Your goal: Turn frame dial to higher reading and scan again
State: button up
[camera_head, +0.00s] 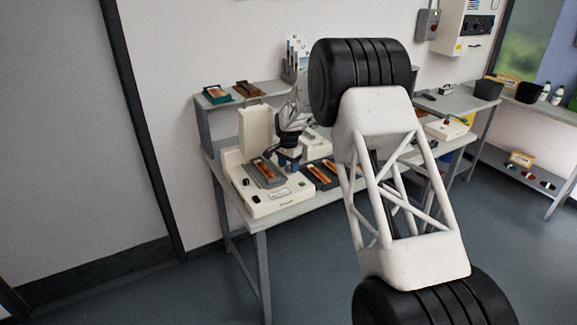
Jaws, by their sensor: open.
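A cream scanner unit (258,204) with a tall upright back part (256,130) stands on the left end of the grey workbench. A grey holder with an orange-brown film strip (265,170) lies on its top. My gripper (287,160) points down just right of the film holder. It looks empty, but its fingertips are small and dark, and I cannot tell whether they touch anything.
More dark holders with orange strips (320,174) lie right of the scanner. Others (217,94) lie on the raised back shelf. My large white and black arm link hides the bench's middle. A black bin (488,89) stands at the far right. Floor left of the bench is clear.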

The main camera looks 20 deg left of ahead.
aim_at(289, 166)
jog(key=shift+r, duration=0.15)
jog(key=shift+r, duration=3.8)
jog(key=shift+d+m, duration=0.1)
jog(key=shift+m, duration=0.4)
jog(key=shift+f, duration=0.2)
jog(key=shift+f, duration=3.8)
jog(key=c, duration=0.9)
